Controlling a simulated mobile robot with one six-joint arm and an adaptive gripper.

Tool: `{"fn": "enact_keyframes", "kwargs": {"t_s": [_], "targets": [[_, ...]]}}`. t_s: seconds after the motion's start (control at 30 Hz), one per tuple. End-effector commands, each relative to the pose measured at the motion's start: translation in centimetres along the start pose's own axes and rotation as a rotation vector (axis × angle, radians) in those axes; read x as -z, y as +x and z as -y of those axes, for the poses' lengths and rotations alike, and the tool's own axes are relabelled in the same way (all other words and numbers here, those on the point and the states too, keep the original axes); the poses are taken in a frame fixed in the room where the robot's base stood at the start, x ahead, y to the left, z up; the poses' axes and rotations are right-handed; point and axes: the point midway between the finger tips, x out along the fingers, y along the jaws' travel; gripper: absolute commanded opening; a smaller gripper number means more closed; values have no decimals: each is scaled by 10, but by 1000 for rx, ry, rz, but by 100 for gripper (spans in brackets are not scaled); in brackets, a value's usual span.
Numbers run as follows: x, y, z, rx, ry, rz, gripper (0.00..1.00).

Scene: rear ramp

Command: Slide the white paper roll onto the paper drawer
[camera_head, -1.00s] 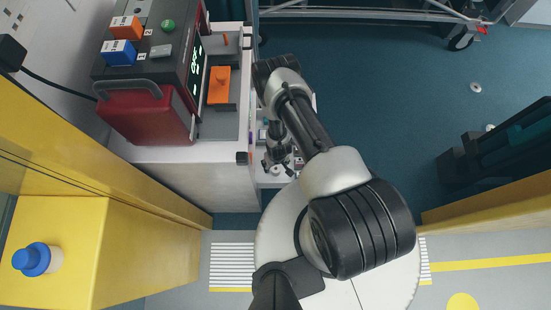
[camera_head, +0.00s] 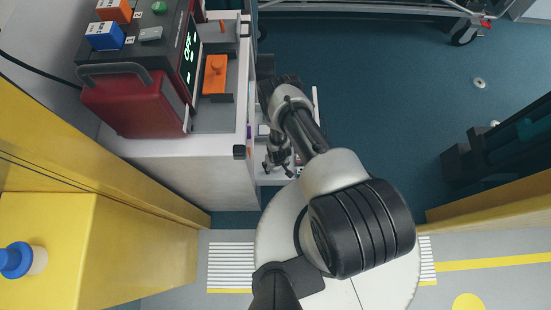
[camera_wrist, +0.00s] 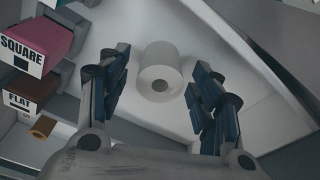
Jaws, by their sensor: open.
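The white paper roll (camera_wrist: 160,72) is in the wrist view, its end with the dark core hole facing me. It stands on or just above a pale flat surface (camera_wrist: 135,110); I cannot tell which. My gripper (camera_wrist: 158,76) is open, with one dark finger on each side of the roll and gaps visible on both sides. In the head view my gripper (camera_head: 278,160) is small and points down beside the white cabinet; the roll cannot be made out there. I cannot tell for certain which part is the paper drawer.
A pink block marked SQUARE (camera_wrist: 45,38) and a brown one marked FLAT (camera_wrist: 28,92) lie left in the wrist view. A red machine (camera_head: 140,95) and an orange block (camera_head: 215,74) sit on the white cabinet (camera_head: 205,165). Blue floor (camera_head: 390,100) to the right is mostly clear.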

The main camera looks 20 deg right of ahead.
Motion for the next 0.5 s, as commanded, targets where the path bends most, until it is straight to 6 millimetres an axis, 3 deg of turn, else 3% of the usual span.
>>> {"fn": "enact_keyframes", "kwargs": {"t_s": [0.5], "targets": [[0, 0, 0, 0, 0, 0, 27]]}}
